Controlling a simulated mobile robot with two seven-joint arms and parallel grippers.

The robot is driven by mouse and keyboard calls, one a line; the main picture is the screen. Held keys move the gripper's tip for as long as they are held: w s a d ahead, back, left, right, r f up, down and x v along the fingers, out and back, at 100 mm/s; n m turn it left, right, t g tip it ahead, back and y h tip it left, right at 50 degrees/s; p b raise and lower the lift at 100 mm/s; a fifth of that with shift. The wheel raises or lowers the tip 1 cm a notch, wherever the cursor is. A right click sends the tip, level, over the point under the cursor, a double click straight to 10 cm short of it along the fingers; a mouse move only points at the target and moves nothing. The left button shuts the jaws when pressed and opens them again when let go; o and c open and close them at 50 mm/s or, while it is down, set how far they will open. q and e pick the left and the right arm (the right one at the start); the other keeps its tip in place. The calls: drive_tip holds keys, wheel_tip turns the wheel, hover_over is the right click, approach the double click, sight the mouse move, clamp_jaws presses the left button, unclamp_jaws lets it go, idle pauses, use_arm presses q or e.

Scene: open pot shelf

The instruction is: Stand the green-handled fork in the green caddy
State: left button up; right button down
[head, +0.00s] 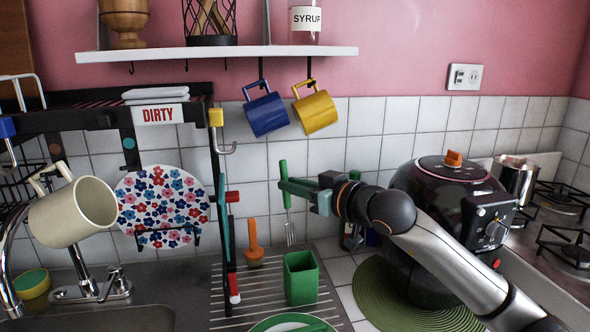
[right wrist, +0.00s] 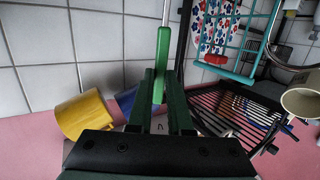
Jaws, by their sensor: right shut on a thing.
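The green-handled fork (head: 291,232) hangs upright in my right gripper (head: 288,187), tines down and green handle up. That gripper is shut on the handle, which also shows between the fingers in the right wrist view (right wrist: 162,62). The green caddy (head: 301,279) is a square open-topped cup on the ribbed drainboard. In the head view the tines end just above the caddy's rim, apart from it; the exact depth between them is hard to tell. The inside bottom of the caddy is hidden. My left gripper is in neither view.
An orange-handled utensil (head: 254,245) stands left of the caddy, and a green-rimmed plate (head: 284,322) lies in front. A rack with a flowered plate (head: 162,206) is at left. Blue (head: 266,114) and yellow (head: 316,112) mugs hang above. A dark cooker (head: 440,190) stands right.

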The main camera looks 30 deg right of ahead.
sight(291, 227)
drive_tip(key=shift+s+d+f+b, duration=0.15)
drive_tip(key=shift+f+b, duration=0.6)
drive_tip(key=shift+f, duration=1.15)
wheel_tip(291, 227, down, 2)
drive_tip(key=b, duration=0.3)
drive_tip(key=shift+f, duration=0.25)
drive_tip(key=shift+f+b, duration=0.65)
drive_tip(key=shift+b, duration=0.2)
drive_tip(key=shift+f+b, duration=0.7)
drive_tip(key=shift+b, duration=0.1)
drive_tip(key=shift+f+b, duration=0.45)
drive_tip(key=shift+b, duration=0.15)
drive_tip(key=shift+f, duration=0.15)
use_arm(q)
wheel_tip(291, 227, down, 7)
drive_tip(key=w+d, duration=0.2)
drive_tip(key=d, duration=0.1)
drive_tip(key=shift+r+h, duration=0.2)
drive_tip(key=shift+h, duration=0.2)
